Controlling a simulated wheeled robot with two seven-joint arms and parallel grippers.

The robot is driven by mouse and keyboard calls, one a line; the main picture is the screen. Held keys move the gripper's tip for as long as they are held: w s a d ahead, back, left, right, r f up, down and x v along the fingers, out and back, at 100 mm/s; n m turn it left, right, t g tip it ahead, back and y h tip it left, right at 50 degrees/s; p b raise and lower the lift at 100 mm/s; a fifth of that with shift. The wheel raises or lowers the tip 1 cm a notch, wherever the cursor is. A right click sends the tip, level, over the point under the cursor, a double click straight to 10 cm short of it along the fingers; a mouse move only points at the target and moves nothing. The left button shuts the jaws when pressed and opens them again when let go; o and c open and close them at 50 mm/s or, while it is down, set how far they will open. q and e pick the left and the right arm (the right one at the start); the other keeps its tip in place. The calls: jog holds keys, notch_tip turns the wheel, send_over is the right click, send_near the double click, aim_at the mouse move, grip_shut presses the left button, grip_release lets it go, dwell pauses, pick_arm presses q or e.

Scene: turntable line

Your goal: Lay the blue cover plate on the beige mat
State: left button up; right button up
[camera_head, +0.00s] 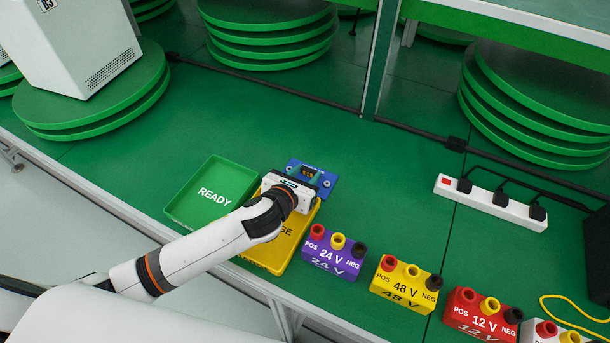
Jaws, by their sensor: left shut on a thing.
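The blue cover plate (325,186) shows just past the end of my left arm, with a dark opening in its middle. My left gripper (304,178) is shut on the plate, and its body hides the plate's near side. The plate is above or beside the far end of a yellow tray; I cannot tell its height. No beige mat shows in this view. My right gripper is not in view.
A green tray (178,212) marked READY lies left of the yellow tray (277,264), which my left arm partly covers. Purple (334,266), yellow (402,294) and red (478,325) terminal blocks stand to the right. A white power strip (490,203) lies farther back.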

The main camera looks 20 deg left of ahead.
pick_arm(q)
jog(key=o, duration=1)
jog(key=shift+o, duration=0.2)
